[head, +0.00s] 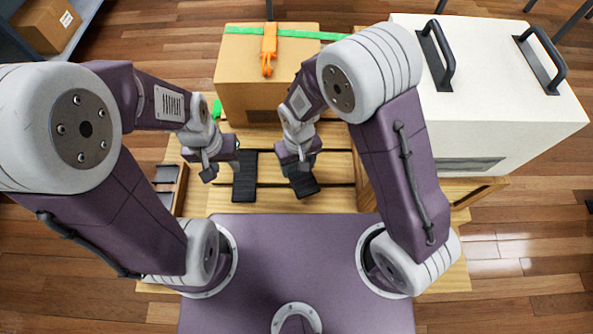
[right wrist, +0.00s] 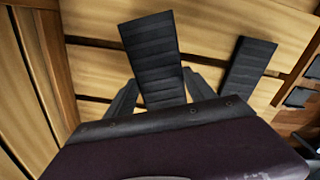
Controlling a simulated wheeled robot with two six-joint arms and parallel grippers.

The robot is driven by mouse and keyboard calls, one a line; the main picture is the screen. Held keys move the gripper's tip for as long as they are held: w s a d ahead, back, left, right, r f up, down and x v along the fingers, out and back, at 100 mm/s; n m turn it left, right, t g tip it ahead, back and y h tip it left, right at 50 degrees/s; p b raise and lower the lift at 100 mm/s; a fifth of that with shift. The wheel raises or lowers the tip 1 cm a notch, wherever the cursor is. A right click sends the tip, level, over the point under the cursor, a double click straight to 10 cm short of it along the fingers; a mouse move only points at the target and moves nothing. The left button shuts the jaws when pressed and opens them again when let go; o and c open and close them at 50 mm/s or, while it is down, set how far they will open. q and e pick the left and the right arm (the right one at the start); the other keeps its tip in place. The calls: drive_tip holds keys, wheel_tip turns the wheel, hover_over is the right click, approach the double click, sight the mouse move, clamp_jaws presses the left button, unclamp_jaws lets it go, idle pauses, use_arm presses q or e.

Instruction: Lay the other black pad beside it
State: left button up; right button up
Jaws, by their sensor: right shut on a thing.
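One black ribbed pad (head: 245,178) lies flat on the wooden slats; it also shows at the right of the right wrist view (right wrist: 248,72). The other black pad (head: 304,185) is to its right, held by my right gripper (head: 299,168). In the right wrist view the held pad (right wrist: 153,52) stands out between the two fingers, turned at an angle to the lying pad. I cannot tell whether it touches the slats. My left gripper (head: 221,169) is open and empty, just left of the lying pad.
A wooden tray (head: 182,190) with dark pieces is at the left. A cardboard box (head: 236,70) with a green strap (head: 290,33) and orange buckle (head: 269,48) stands behind. A white box (head: 490,90) with black handles is at the right. Bare slats lie between the pads.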

sight(297, 168)
drive_tip(key=shift+w+a+f, duration=0.1)
drive_tip(key=shift+a, duration=0.1)
wheel_tip(297, 168, down, 3)
drive_tip(key=shift+f+b, duration=0.15)
drive_tip(key=shift+b, duration=0.25)
drive_tip(key=shift+f, duration=0.35)
drive_tip(key=shift+f, duration=0.15)
drive_tip(key=o, duration=1.7)
